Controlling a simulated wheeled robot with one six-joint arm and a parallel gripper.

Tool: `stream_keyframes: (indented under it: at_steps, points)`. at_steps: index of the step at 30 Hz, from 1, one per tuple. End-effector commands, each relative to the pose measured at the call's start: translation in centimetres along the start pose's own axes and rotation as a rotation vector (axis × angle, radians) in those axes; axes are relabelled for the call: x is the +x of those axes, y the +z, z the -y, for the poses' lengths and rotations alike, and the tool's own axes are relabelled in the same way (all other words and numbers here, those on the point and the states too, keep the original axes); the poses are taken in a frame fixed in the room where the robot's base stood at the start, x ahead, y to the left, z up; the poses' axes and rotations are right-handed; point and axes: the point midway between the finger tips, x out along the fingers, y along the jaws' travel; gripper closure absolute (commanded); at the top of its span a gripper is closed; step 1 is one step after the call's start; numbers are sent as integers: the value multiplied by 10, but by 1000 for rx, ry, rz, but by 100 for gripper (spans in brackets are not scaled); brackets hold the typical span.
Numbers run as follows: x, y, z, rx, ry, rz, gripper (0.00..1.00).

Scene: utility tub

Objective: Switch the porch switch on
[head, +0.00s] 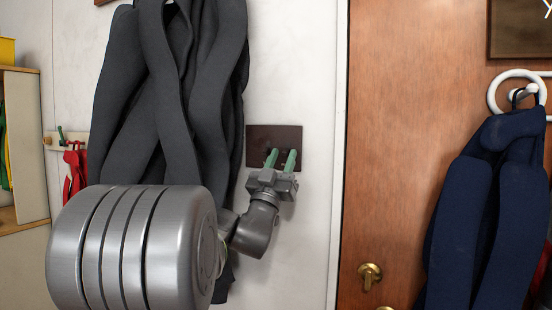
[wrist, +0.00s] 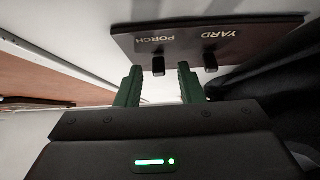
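A dark brown switch plate (head: 274,135) is on the white wall, and it also shows in the wrist view (wrist: 186,38). There it bears upside-down labels PORCH and YARD, each by a small black toggle. The porch switch (wrist: 158,66) is the left toggle in the wrist view; the yard switch (wrist: 211,60) is to its right. My gripper (head: 281,157) is at the plate with its green fingers apart. In the wrist view the fingers stand on either side of the porch switch, with gaps visible. Which way the toggle is set, I cannot tell.
Dark grey garments (head: 175,90) hang just left of the plate. A wooden door (head: 410,150) with a brass knob (head: 370,274) is to the right, with a navy garment (head: 490,210) hanging on it. Red items (head: 74,170) hang at far left. Bare wall lies below the plate.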

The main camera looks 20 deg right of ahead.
Motion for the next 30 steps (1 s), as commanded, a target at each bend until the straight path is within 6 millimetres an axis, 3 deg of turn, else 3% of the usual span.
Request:
stream_keyframes:
  at_steps: [1,6,17,30]
  points:
    - [0,0,0,0,0,0,65]
    - [0,0,0,0,0,0,99]
    - [1,-3,0,1,0,19,100]
    - [8,-16,0,1,-1,208,100]
